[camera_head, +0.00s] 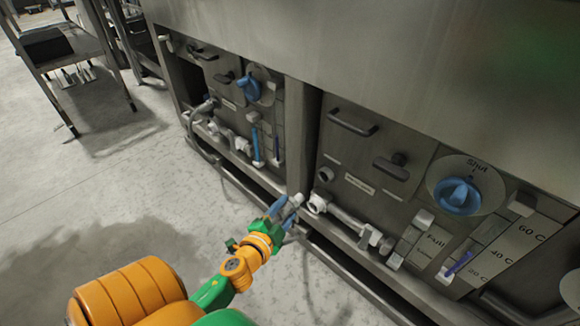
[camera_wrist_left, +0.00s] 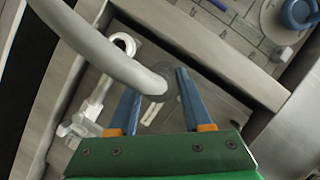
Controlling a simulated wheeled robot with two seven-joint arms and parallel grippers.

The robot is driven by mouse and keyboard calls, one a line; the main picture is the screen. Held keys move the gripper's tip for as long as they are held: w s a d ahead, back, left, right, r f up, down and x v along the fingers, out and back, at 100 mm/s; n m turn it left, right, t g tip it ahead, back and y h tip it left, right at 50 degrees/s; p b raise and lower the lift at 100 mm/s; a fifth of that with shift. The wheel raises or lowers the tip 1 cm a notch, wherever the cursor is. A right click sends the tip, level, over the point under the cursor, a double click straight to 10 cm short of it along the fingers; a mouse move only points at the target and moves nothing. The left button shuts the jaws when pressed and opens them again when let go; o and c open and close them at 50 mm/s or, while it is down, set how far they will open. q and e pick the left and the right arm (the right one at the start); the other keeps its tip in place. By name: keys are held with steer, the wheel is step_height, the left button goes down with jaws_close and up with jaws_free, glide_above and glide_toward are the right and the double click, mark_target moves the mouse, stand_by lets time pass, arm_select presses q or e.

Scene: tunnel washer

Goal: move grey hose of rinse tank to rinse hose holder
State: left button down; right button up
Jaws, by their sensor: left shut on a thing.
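My left gripper (camera_head: 287,206), with blue fingers, is low in front of the machine's lower edge, near the post between two panels. It is shut on the grey hose, whose pale end (camera_head: 298,199) shows at the fingertips. In the left wrist view the grey hose (camera_wrist_left: 100,45) curves in from the top left and its end lies between the fingers (camera_wrist_left: 155,95). A white pipe fitting (camera_head: 318,203) is just right of the gripper. I cannot tell which part is the rinse hose holder. My right gripper is not in view.
The right panel has a blue knob (camera_head: 458,195) marked "Shut" and a level gauge (camera_head: 460,263). The left panel has another blue knob (camera_head: 248,87). A metal ledge (camera_head: 375,268) runs along the bottom. A metal table (camera_head: 75,50) stands far left; the floor between is clear.

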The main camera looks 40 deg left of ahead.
mark_target(296, 203)
arm_select(q)
steer(key=shift+r, duration=0.1)
steer(key=shift+w+d, duration=0.2)
steer(key=shift+w, duration=2.55)
steer(key=w, duration=0.3)
steer(key=shift+w+d, duration=0.15)
steer(key=shift+w, duration=0.05)
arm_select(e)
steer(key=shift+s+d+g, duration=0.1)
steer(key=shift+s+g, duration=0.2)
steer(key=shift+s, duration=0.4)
arm_select(q)
steer(key=shift+w, duration=0.9)
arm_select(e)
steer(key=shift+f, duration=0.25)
arm_select(q)
steer(key=shift+w+d+b, duration=0.1)
steer(key=shift+w+b, duration=0.25)
